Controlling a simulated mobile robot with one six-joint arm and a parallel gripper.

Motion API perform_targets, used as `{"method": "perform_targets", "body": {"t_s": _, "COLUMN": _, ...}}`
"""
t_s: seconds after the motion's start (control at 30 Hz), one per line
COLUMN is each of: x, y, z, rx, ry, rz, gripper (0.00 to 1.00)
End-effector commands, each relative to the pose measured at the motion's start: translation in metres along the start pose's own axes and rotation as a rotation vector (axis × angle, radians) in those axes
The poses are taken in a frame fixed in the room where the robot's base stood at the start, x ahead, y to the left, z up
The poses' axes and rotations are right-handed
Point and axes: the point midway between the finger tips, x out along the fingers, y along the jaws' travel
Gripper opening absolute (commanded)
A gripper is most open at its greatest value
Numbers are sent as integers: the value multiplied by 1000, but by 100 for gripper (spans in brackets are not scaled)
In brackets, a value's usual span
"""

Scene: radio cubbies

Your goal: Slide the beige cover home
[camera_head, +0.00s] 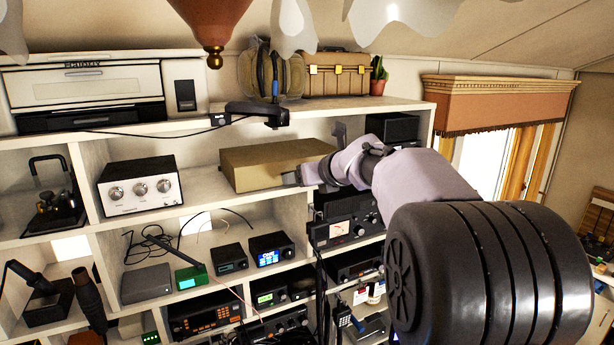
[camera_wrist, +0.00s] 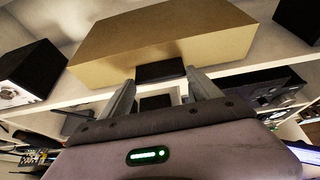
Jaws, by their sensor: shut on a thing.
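The beige cover (camera_head: 272,168) is a plain box-shaped piece lying on an upper shelf in the middle cubby. In the wrist view the beige cover (camera_wrist: 165,38) fills the top middle, with its front face towards me. A dark block (camera_wrist: 161,71) shows at the lower middle of that face. My gripper (camera_head: 297,178) reaches in from the right at the cover's front. In the wrist view my gripper (camera_wrist: 161,76) has one finger on each side of the dark block and is shut on it. The cover's back and underside are hidden.
A silver radio with knobs (camera_head: 141,188) stands to the left of the cover. A dark device (camera_head: 393,127) is to the right, and a radio with a dial (camera_head: 344,225) sits below the gripper. A headset (camera_head: 262,112) lies on the top shelf above. Shelf space between silver radio and cover is clear.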

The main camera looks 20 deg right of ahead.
Motion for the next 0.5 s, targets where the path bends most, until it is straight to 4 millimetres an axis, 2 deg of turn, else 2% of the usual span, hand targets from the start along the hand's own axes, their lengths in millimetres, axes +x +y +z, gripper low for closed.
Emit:
{"method": "perform_targets", "body": {"t_s": 0.07, "x": 1, "y": 0, "z": 2, "rx": 0, "ry": -1, "rz": 0, "gripper": 25}}
{"method": "perform_targets", "body": {"t_s": 0.1, "x": 2, "y": 0, "z": 2, "rx": 0, "ry": -1, "rz": 0, "gripper": 74}}
{"method": "perform_targets", "body": {"t_s": 0.2, "x": 2, "y": 0, "z": 1, "rx": 0, "ry": -1, "rz": 0, "gripper": 94}}
{"method": "perform_targets", "body": {"t_s": 0.23, "x": 2, "y": 0, "z": 1, "rx": 0, "ry": 0, "rz": 0, "gripper": 98}}
{"method": "perform_targets", "body": {"t_s": 0.5, "x": 2, "y": 0, "z": 0, "rx": 0, "ry": 1, "rz": 0, "gripper": 98}}
